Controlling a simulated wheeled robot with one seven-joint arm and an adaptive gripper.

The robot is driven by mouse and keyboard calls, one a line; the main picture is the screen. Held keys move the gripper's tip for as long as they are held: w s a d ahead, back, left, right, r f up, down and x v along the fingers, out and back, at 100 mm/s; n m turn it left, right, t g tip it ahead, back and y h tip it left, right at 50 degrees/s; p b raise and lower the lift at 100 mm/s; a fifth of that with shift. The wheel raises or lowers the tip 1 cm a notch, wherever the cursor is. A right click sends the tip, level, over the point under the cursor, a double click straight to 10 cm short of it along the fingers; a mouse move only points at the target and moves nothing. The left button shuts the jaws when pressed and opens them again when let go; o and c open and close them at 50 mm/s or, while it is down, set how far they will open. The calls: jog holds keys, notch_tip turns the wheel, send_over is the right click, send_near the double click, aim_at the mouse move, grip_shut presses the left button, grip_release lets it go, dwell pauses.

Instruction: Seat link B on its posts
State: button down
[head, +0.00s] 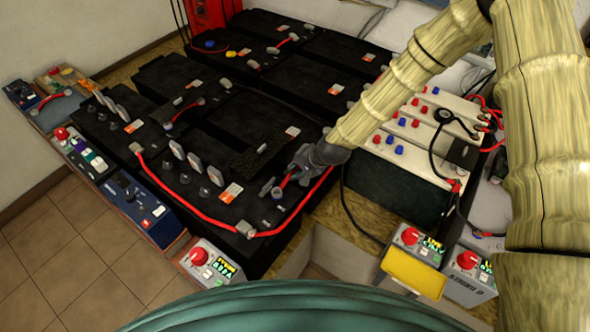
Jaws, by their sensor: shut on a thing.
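My gripper (285,182) is low over the right part of the near black battery block (225,190). It is shut on a short red link with a grey end (277,192), which I take to be link B; no letter is readable on it. The gripper hides much of the link. A grey post (265,222) shows on the battery top just below the gripper. I cannot tell whether the link touches any post.
A long red cable (205,218) runs along the block's near edge and past the gripper. Upright grey plates (178,150) stand left of it. White-topped batteries with red and blue caps (398,138) stand right. Control boxes (208,262) line the front and left.

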jog(key=shift+f, duration=0.1)
dwell(0.3)
jog(key=c, duration=1)
grip_release()
jog(key=shift+r+p, duration=2.4)
jog(key=shift+r, duration=1.6)
jog(key=s+d+f+n+g+h, duration=0.1)
jog(key=s+d+f+n, duration=0.1)
jog(key=s+d+f, duration=0.6)
jog(key=s+d+f+n+g+h, duration=0.15)
jog(key=s+f, duration=0.35)
jog(key=s, duration=0.6)
jog(key=s+d+f+n+h, duration=0.1)
jog(key=s+d, duration=0.3)
jog(key=s, duration=0.2)
jog(key=s+d+f+n+g+h, duration=0.1)
jog(key=s+d, duration=0.3)
jog(key=s, duration=0.3)
jog(key=s+d+n+h+b, duration=0.1)
jog(key=s+d, duration=0.3)
jog(key=s, duration=0.2)
jog(key=shift+s+d+f+n+g, duration=0.25)
jog(key=shift+s+d+f, duration=0.05)
jog(key=shift+d+f, duration=0.1)
